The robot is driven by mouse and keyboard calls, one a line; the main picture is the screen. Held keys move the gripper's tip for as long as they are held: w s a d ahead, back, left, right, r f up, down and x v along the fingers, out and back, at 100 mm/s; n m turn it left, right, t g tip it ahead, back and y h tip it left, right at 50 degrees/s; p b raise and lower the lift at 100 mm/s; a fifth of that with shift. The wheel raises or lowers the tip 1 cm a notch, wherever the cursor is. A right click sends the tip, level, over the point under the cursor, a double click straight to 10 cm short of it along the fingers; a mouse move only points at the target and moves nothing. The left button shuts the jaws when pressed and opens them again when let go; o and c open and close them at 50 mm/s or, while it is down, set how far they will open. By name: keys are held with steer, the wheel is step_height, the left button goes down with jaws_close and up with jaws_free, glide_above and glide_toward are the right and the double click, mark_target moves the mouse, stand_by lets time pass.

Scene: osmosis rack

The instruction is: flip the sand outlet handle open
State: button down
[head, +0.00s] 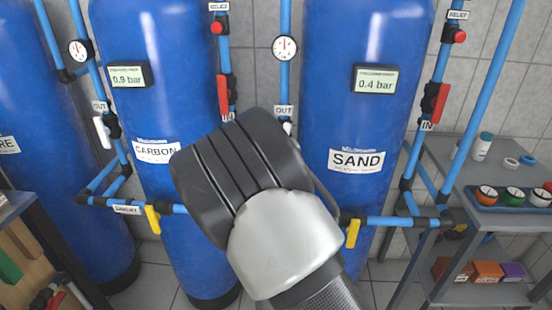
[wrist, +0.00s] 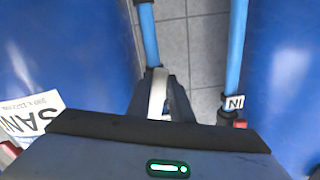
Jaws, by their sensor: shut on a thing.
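The sand tank (head: 340,100) is a tall blue cylinder with a SAND label (head: 356,160) and a 0.4 bar display. Its outlet pipe runs down its left side with an OUT label (head: 283,111); the handle is mostly hidden there behind my gripper (head: 240,165). In the wrist view, the white sand outlet handle (wrist: 158,94) lies roughly along the blue pipe (wrist: 149,36), between the dark fingers of my gripper (wrist: 158,98). The gripper is shut on it. The wrist housing hides the handle's lower end in that view.
The carbon tank (head: 160,70) stands left, with a red inlet handle (head: 223,93) close to my gripper. A red handle (head: 434,103) is on the sand inlet pipe. Yellow handles (head: 352,233) sit on the low pipes. A grey shelf (head: 480,152) with gauges stands right.

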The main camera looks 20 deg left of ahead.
steer(key=shift+w+d+f+n+b, duration=0.1)
steer(key=shift+d+n+b, duration=0.15)
steer(key=shift+n, duration=0.6)
steer(key=shift+d+n+b, duration=0.15)
steer(key=shift+d+n, duration=0.15)
steer(key=shift+n, duration=0.55)
steer(key=c, duration=1.6)
jaws_free()
steer(key=p+v, duration=0.1)
steer(key=v, duration=1.6)
steer(key=shift+s, duration=0.25)
